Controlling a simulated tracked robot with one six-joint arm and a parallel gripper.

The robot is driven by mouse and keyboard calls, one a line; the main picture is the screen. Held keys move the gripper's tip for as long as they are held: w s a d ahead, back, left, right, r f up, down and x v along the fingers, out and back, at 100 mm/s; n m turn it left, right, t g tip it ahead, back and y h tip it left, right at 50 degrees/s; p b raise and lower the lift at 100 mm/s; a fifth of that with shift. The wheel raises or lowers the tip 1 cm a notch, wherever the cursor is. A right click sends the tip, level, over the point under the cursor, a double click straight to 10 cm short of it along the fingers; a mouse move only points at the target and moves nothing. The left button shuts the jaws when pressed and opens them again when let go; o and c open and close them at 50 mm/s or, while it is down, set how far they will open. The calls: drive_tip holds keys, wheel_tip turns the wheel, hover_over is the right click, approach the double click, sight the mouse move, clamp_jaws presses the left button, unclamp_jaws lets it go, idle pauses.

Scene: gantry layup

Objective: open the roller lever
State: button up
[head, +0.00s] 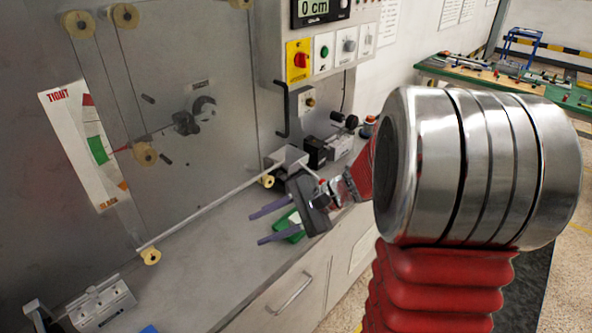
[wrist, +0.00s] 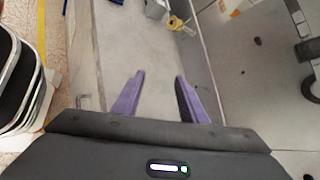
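My gripper (head: 256,228) is open and empty above the grey bench top. Its two purple fingers stand apart in the wrist view (wrist: 160,77), with only bare bench between them. A grey roller block (head: 287,156) sits at the back of the bench beside a yellow roller (head: 267,181), beyond my gripper. Both show at the top of the wrist view, the block (wrist: 155,9) and the roller (wrist: 178,23), apart from the fingers. A black bent handle (head: 283,116) hangs on the panel above. I cannot tell which part is the roller lever.
A white strip (head: 205,208) runs low along the metal panel between yellow rollers. A green item (head: 290,226) lies on the bench, partly behind my fingers. A metal block (head: 102,303) stands at the front left. A control box (head: 318,50) overhangs the bench.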

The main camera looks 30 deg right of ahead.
drive_tip(key=w+d+f+m+t+h, duration=0.2)
drive_tip(key=d+f+m+t, duration=0.1)
drive_tip(key=d, duration=0.6)
drive_tip(key=w+d+f+m+t+h, duration=0.1)
drive_tip(key=d+m+t, duration=0.4)
drive_tip(key=d, duration=0.5)
drive_tip(key=w+d+f+m+t+h, duration=0.2)
drive_tip(key=d+f+m, duration=0.3)
drive_tip(key=d, duration=0.5)
drive_tip(key=shift+w+d+m+t+h, duration=0.2)
drive_tip(key=shift+w+m+t+h, duration=0.15)
drive_tip(key=shift+m+t, duration=0.7)
drive_tip(key=shift+w+a, duration=0.1)
drive_tip(key=shift+w, duration=0.1)
drive_tip(key=x, duration=1.3)
drive_tip(key=shift+w+a+f, duration=0.25)
drive_tip(key=shift+c, duration=0.3)
clamp_jaws()
